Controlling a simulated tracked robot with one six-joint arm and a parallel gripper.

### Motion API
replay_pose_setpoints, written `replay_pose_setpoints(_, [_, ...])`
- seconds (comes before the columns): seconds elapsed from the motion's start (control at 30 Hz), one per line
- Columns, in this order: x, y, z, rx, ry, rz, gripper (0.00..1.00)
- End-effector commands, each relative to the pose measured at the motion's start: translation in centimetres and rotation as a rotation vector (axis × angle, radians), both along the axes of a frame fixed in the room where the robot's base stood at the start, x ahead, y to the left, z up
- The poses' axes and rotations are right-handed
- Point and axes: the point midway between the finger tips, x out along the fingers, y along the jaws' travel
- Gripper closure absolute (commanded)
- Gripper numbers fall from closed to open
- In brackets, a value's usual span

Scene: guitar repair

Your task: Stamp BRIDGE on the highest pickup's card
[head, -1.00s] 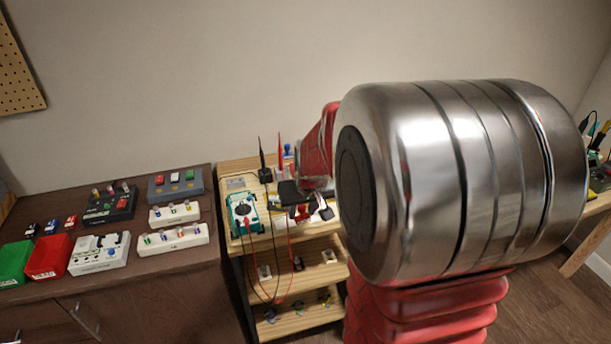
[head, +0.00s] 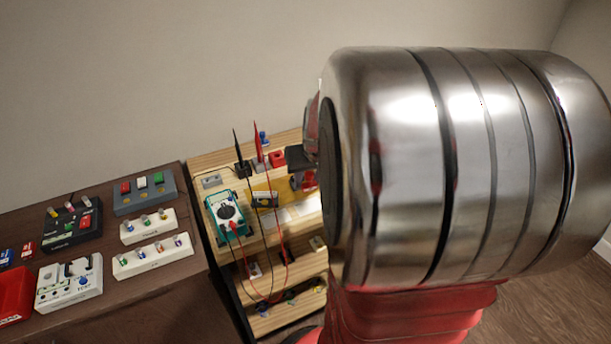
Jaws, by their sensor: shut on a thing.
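My gripper (head: 302,164) shows as a dark piece above the right part of the wooden cart's top, mostly hidden behind my arm. It is shut on a small red thing (head: 309,181), perhaps a stamp; its shape and lettering cannot be read. White card-like sheets (head: 298,212) lie on the cart top below it, partly covered by my arm. A small dark and white piece (head: 265,199), perhaps a pickup, lies on a yellow patch. A teal multimeter (head: 228,214) stands at the left of the cart top. Small pieces (head: 255,270) sit on the shelf below.
Black (head: 241,160) and red (head: 258,145) probes stand upright, their leads hanging across the cart front. A red block (head: 277,158) and a blue-topped piece (head: 263,137) stand at the back. My arm hides the right side.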

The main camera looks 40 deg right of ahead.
Motion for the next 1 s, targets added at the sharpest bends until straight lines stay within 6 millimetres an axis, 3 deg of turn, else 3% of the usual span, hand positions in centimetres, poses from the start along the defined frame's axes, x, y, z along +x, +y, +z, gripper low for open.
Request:
replay_pose_setpoints(0.27, [0.1,0.1,-0.6,0.001,0.000,0.003,0.81])
replay_pose_setpoints(1.0, [0.1,0.2,-5.8,0.000,0.000,0.004,0.81])
